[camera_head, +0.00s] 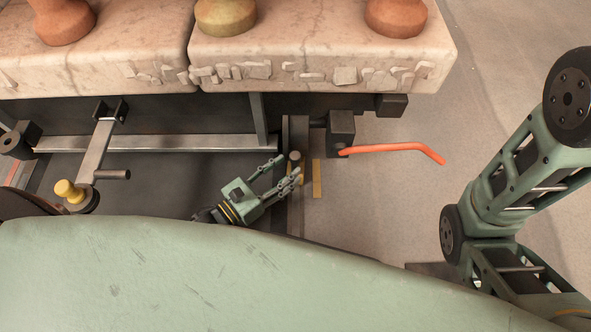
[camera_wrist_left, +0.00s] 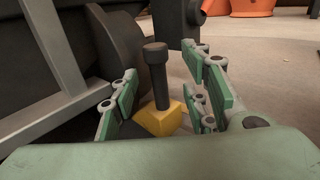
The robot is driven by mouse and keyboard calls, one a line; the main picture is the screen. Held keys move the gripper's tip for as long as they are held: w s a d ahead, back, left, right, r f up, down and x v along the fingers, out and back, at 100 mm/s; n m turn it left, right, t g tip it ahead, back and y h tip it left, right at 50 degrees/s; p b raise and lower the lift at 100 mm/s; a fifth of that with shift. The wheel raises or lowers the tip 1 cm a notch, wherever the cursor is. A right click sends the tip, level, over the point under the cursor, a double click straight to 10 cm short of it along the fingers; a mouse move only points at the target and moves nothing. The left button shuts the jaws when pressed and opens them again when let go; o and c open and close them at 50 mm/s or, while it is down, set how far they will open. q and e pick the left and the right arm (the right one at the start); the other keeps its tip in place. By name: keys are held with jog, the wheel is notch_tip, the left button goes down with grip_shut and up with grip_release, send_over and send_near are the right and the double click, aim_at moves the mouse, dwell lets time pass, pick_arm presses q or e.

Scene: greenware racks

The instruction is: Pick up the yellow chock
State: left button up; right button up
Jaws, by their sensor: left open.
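The yellow chock (camera_wrist_left: 160,121) is a wedge-like block with a dark upright handle (camera_wrist_left: 156,75) topped by a round knob. In the left wrist view it stands between the spread fingers of my left gripper (camera_wrist_left: 165,105), and I see no finger closed on it. In the head view my left gripper (camera_head: 287,170) is open beside the rack's lower end. The chock's dark knob (camera_head: 295,156) shows between the fingertips there, and the fingers largely hide the yellow body. My right gripper is out of the picture.
A rack with pale, chipped slabs (camera_head: 320,50) carries brown and olive pots above. A yellow strip (camera_head: 317,178) lies on the floor. Bare floor (camera_head: 390,205) is free further right.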

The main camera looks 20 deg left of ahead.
pick_arm(q)
jog(key=shift+x, duration=1.05)
grip_shut()
